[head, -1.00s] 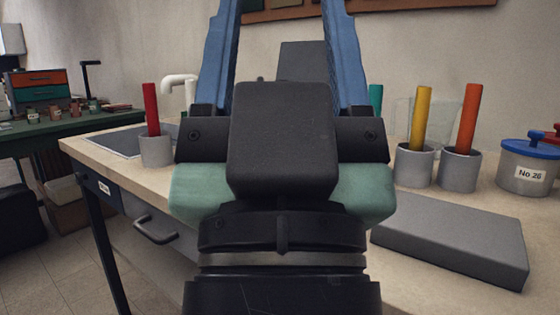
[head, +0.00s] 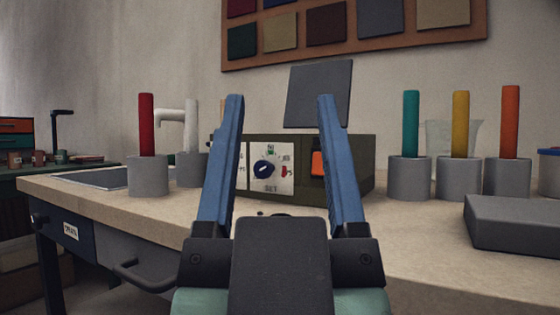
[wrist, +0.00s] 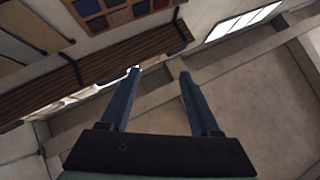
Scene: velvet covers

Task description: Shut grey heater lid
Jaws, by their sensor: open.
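The heater (head: 362,160) is a dark olive box on the bench, with a white dial panel (head: 265,168) and an orange switch (head: 317,163) on its front. Its grey lid (head: 319,93) stands raised above the box, tilted open. My gripper (head: 282,98) is open and empty, its two blue fingers pointing up in front of the heater, with the lid's left and lower part showing between them. In the wrist view my gripper (wrist: 160,72) is open with nothing between the fingers; neither heater nor lid is recognisable there.
Grey holders with a red rod (head: 147,125), a teal rod (head: 411,125), a yellow rod (head: 460,125) and an orange rod (head: 509,122) flank the heater. A white bent pipe (head: 190,125) stands left. A grey slab (head: 515,222) lies on the bench (head: 420,255) at front right.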

